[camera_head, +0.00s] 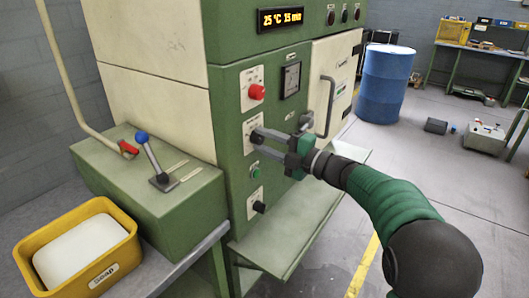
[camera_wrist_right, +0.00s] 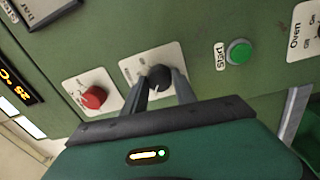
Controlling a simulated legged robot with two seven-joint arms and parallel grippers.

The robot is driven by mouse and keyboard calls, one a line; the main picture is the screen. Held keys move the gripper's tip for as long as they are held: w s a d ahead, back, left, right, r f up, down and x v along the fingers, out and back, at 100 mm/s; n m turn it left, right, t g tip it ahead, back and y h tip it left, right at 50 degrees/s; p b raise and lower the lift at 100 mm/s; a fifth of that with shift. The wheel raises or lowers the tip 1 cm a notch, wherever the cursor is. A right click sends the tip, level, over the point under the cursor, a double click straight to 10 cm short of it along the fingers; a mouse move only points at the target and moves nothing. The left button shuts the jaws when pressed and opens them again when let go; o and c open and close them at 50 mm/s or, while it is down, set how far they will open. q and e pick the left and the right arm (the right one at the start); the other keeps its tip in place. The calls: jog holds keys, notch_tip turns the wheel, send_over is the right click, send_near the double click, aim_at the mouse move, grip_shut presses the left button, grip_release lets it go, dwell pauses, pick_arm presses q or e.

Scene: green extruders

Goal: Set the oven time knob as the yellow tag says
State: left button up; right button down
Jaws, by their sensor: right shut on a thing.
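The green and cream oven cabinet (camera_head: 228,112) fills the middle of the head view. Its display (camera_head: 280,19) has yellow characters that seem to read 25 °C and 15 min. My right gripper (camera_head: 260,141) is shut on a black knob (camera_wrist_right: 160,77) in the middle of the control column, with one finger on each side. The knob's plate (camera_wrist_right: 135,68) has small print I cannot read. A lower black knob (camera_head: 259,206) sits on another plate, whose label begins "Oven" in the wrist view (camera_wrist_right: 299,38). I see no yellow tag. My left gripper is not in view.
A red knob (camera_head: 257,91) sits above the held knob and a green button (camera_head: 255,171) below it. A lever with a blue ball (camera_head: 142,136) and a yellow soap box (camera_head: 124,247) are at left. A blue barrel (camera_head: 384,84) stands behind.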

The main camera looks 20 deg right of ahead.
jog(key=shift+f+n+b, duration=0.35)
jog(key=shift+n+b, duration=0.5)
jog(key=shift+n, duration=0.15)
jog(key=c, duration=1.2)
grip_release()
jog(key=shift+o, duration=1)
jog(key=shift+r, duration=0.15)
jog(key=shift+s+d, duration=0.1)
